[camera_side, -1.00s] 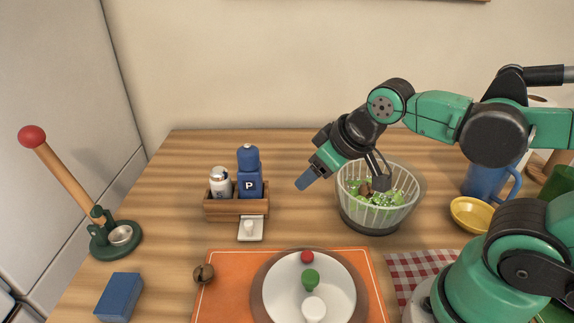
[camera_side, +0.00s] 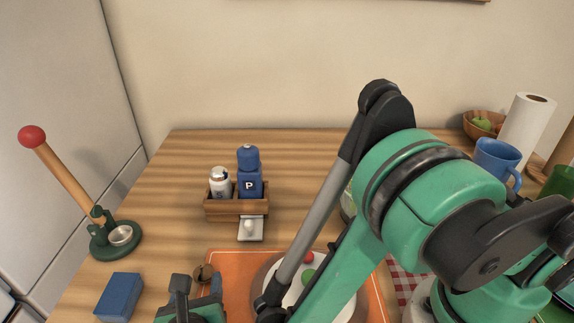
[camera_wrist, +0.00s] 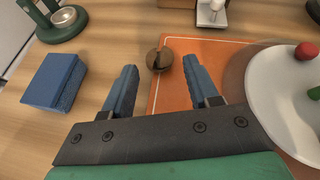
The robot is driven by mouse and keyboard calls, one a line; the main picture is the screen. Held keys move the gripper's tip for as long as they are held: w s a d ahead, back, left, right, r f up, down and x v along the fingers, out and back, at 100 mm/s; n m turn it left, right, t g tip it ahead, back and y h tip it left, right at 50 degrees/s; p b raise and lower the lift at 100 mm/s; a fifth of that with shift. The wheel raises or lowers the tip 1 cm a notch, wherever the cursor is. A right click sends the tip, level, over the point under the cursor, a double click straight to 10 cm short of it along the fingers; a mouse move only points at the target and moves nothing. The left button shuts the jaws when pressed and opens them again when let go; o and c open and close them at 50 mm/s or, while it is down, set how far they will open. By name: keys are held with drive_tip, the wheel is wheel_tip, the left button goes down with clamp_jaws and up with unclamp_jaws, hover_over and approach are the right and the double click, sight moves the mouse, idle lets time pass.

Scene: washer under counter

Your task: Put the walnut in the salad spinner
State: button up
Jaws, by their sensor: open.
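The walnut (camera_side: 205,273), a small round brown thing with a dark seam, lies at the left edge of the orange mat. In the wrist view the walnut (camera_wrist: 159,60) shows just beyond and between the two blue fingertips of my gripper (camera_wrist: 160,76). The fingers are spread apart, with nothing held between them. In the side view my gripper (camera_side: 190,300) is low at the bottom edge, in front of the walnut, its fingertips hard to make out. The salad spinner (camera_side: 347,206) is almost wholly hidden behind my arm; only a sliver shows.
A blue block (camera_wrist: 55,80) lies left of my gripper. A white plate (camera_wrist: 280,95) with a red and a green piece is on the right. The condiment caddy (camera_side: 236,208) stands behind the mat (camera_wrist: 180,100). A green press with a red-knobbed handle (camera_side: 62,180) is far left.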

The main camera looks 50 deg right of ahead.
sight(202, 278)
drive_tip(key=shift+s+a+f+n+t, duration=0.3)
drive_tip(key=shift+s+f+n, duration=0.05)
drive_tip(key=shift+n, duration=0.15)
drive_tip(key=shift+f, duration=0.15)
drive_tip(key=shift+x, duration=2.7)
clamp_jaws()
